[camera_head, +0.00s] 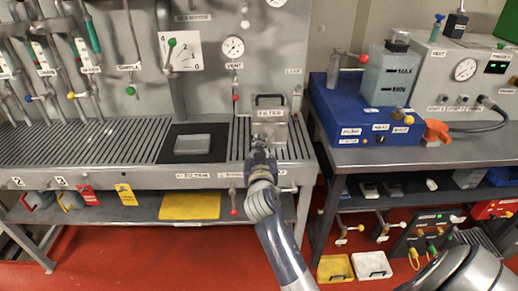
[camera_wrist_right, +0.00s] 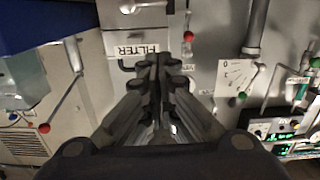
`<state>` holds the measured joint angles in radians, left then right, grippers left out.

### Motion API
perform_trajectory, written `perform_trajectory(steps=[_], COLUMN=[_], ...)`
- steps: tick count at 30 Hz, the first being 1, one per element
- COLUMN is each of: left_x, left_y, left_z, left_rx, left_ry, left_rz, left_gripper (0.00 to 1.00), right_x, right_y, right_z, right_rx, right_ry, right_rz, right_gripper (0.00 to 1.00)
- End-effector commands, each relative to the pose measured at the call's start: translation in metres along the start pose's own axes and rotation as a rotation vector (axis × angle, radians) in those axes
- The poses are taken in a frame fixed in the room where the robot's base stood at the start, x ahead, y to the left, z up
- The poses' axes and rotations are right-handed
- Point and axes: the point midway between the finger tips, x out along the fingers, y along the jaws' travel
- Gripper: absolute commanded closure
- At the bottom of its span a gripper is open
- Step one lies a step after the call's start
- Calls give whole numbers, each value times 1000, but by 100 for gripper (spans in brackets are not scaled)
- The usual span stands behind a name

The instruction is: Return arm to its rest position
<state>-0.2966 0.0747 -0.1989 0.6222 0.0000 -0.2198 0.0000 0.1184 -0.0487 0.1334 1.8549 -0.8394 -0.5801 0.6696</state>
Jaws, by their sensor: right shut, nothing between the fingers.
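My right gripper (camera_head: 261,146) is in front of the grey FILTER box (camera_head: 270,103) at the right end of the grated bench. In the right wrist view its fingers (camera_wrist_right: 158,66) are closed together and empty, pointing at the FILTER label (camera_wrist_right: 137,49). Whether the fingertips touch the box cannot be told. My right arm (camera_head: 285,250) reaches up from the bottom of the head view. My left gripper is not in view.
A grated metal bench (camera_head: 90,142) runs along the wall, with a grey block on a black mat (camera_head: 194,157). A lower shelf holds yellow and red items. Red floor (camera_head: 140,250) lies open in front.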

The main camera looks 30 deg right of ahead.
Motion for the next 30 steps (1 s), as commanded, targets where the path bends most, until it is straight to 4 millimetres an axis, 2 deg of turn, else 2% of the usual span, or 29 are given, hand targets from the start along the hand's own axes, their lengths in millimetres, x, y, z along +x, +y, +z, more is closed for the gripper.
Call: perform_trajectory(steps=[3, 10, 12, 14, 17, 20, 21, 23, 24, 26, 27, 30], left_x=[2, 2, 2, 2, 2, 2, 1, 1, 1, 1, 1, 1], left_y=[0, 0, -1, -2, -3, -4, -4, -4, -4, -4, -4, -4], left_z=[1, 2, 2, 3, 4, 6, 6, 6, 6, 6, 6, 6], left_rx=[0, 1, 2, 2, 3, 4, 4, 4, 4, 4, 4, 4], left_ry=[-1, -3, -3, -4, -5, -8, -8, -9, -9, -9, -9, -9], left_rz=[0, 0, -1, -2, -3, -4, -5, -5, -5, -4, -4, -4], left_gripper=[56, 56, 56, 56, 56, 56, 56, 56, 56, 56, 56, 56], right_x=[-7, -9, -9, -9, -13, -26, -34, -48, -60, -79, -94, -135], right_y=[0, 0, -3, -9, -27, -46, -52, -58, -62, -64, -64, -58], right_z=[0, 1, 10, 27, 78, 149, 179, 222, 251, 293, 320, 386], right_rx=[0, -2, -11, -28, -75, -137, -162, -197, -218, -249, -269, -316], right_ry=[0, -2, -17, -47, -130, -243, -291, -360, -407, -476, -522, -636], right_rz=[1, 0, -10, -29, -87, -163, -195, -239, -268, -308, -335, -395], right_gripper=[100, 100, 100, 100, 100, 100, 100, 100, 100, 100, 100, 100])
